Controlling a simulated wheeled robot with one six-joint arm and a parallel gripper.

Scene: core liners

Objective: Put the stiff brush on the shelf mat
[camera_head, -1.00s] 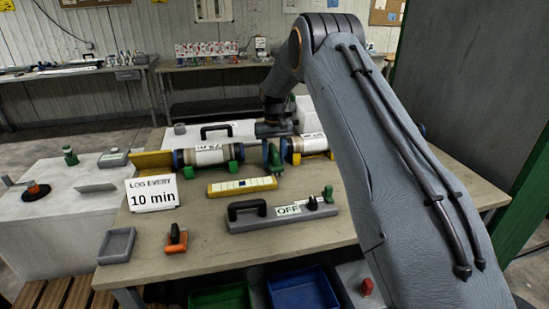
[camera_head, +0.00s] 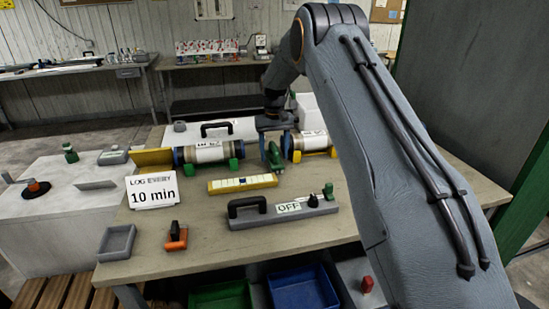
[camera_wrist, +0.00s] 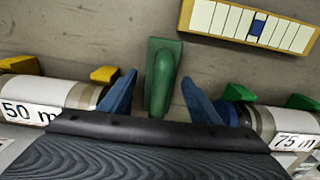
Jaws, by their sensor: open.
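The likely stiff brush is a green block with a raised green handle (camera_wrist: 162,78), standing on the workbench between two core tubes. It also shows in the head view (camera_head: 274,156), partly hidden by my gripper. My gripper (camera_wrist: 160,80) is open, with one blue finger on each side of the green piece in the wrist view and a gap to it on both sides. In the head view my gripper (camera_head: 273,143) is at the gap between the tubes. I cannot make out a shelf mat for certain in either view.
The 75 m tube (camera_head: 207,152) and the 50 m tube (camera_head: 312,141) lie close on either side. A yellow scale bar (camera_head: 242,184) and a grey OFF block (camera_head: 285,212) are nearer. A grey tray (camera_head: 116,242) is front left. Green and blue bins (camera_head: 303,290) sit below.

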